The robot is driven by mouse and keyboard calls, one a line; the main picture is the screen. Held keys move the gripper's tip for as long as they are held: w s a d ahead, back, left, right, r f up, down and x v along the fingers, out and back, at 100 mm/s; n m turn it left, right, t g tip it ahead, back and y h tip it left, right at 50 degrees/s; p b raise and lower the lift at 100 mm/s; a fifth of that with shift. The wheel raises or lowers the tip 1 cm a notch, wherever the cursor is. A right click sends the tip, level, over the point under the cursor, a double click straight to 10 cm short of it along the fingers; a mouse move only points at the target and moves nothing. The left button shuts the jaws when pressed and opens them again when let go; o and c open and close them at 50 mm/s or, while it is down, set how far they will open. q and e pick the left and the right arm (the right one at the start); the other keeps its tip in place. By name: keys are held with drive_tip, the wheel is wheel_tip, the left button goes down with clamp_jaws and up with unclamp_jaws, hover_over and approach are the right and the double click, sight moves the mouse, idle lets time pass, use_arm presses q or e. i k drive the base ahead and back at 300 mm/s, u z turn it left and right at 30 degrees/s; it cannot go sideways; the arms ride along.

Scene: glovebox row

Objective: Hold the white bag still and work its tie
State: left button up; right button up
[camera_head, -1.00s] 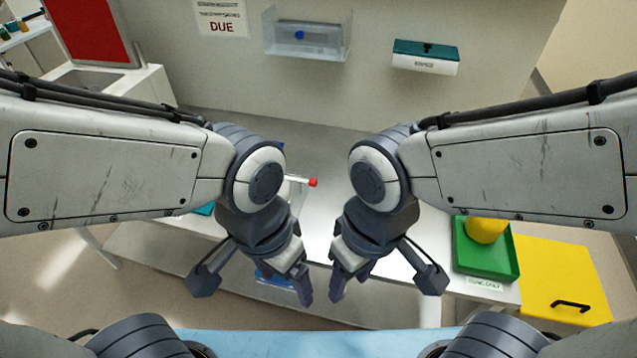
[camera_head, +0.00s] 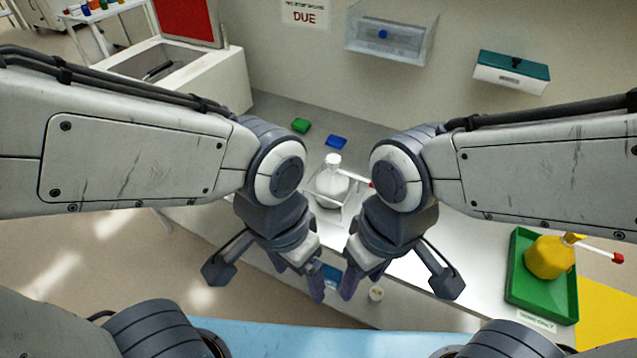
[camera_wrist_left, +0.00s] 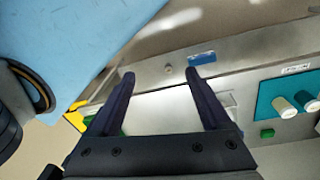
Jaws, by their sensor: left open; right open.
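The white bag (camera_head: 333,181) stands on the counter, in a clear stand, between my two forearms in the head view. It has a narrowed, pale neck at the top. A red tip (camera_head: 371,184), seemingly of its tie, shows at its right, partly hidden by my right wrist. My left gripper (camera_head: 299,283) is open and empty, below and left of the bag in the picture. My right gripper (camera_head: 362,284) is open and empty, below and right of it. Neither touches the bag. The left wrist view shows the left fingers (camera_wrist_left: 160,78) apart with nothing between them.
A green tray (camera_head: 519,273) holds a yellow bag (camera_head: 549,257) with a red-tipped tie at the right. Green (camera_head: 301,125) and blue (camera_head: 336,142) blocks lie behind the white bag. A clear bin (camera_head: 390,42) and a teal-lidded box (camera_head: 511,70) are on the back wall.

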sight(358, 178)
drive_tip(key=u, duration=0.05)
drive_tip(key=k, duration=0.6)
drive_tip(key=u, duration=0.45)
drive_tip(key=i, duration=0.7)
drive_tip(key=z, duration=0.4)
drive_tip(key=i, duration=0.75)
drive_tip(key=z, duration=0.9)
